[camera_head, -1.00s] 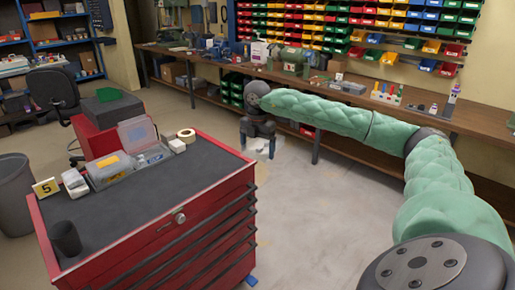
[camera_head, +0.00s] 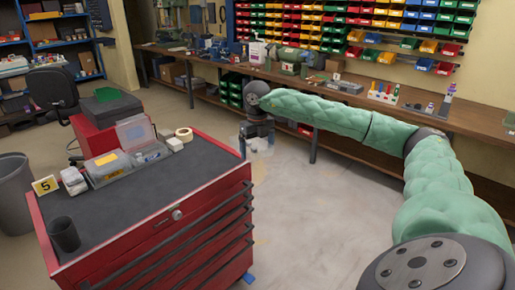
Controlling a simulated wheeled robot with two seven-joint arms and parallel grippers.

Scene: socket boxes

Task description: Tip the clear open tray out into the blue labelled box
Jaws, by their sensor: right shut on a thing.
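My right arm reaches in from the right, and my right gripper (camera_head: 258,134) points down beyond the far right corner of the red tool cart. It is shut on a small see-through thing (camera_head: 265,147), which looks like the clear open tray. The tray hangs in the air over the floor, and its contents are too small to tell. I cannot pick out the blue labelled box in this view. My left gripper is not in view.
The red tool cart (camera_head: 210,190) carries a grey tray of containers (camera_head: 112,178), a tape roll (camera_head: 184,134), a black cup (camera_head: 64,234) and a yellow number 5 sign (camera_head: 45,185). A long workbench (camera_head: 340,92) runs behind. The floor (camera_head: 315,220) right of the cart is clear.

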